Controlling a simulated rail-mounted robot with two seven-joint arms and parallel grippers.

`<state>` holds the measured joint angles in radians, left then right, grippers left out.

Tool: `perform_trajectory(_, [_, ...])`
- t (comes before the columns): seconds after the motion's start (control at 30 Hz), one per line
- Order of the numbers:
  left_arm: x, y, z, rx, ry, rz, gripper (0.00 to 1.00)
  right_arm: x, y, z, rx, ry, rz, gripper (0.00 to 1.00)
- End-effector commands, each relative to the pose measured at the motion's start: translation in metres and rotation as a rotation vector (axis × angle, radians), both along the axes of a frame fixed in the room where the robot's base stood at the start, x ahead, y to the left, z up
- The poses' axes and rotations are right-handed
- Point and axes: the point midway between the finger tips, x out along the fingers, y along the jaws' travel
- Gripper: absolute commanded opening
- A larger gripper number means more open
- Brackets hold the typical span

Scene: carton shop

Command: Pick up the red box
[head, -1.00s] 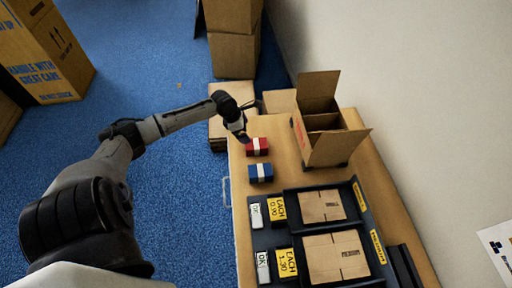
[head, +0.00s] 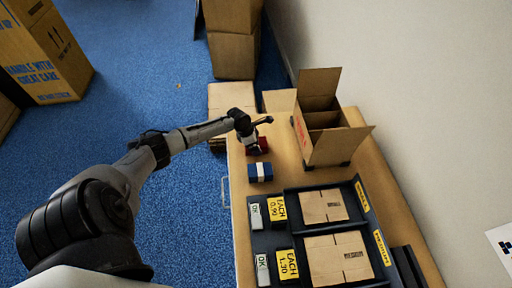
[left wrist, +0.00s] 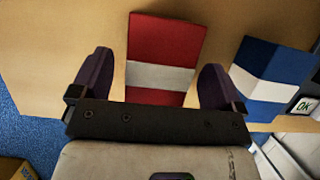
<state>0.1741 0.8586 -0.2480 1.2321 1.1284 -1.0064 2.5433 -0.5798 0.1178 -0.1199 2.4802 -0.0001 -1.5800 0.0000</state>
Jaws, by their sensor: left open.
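The red box (left wrist: 165,40) with a white band lies on the wooden table. In the left wrist view it sits between the two fingers of my open left gripper (left wrist: 157,85), with a gap visible on each side. In the head view my left gripper (head: 254,145) is over the red box (head: 263,144) and hides most of it. I cannot tell how far the fingers reach down its sides. My right gripper is in neither view.
A blue box (head: 260,172) with a white band lies close by, nearer the trays. An open carton (head: 335,140) stands to the right. A black tray (head: 284,224) with flat cardboard and yellow labels fills the near table. The wall borders the right side.

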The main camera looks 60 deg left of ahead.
Motion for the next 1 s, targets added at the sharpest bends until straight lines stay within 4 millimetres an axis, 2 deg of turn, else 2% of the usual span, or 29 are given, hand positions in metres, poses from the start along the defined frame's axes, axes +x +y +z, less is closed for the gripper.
perform_trajectory(0.13, [0.0031, -0.0009, -0.0074, 0.001, 0.000, 0.000, 0.94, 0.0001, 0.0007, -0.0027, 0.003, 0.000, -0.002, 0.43])
perform_trajectory(1.0, [0.0032, -0.0013, -0.0099, 0.000, -0.001, 0.000, 0.94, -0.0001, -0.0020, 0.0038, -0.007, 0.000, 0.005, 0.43])
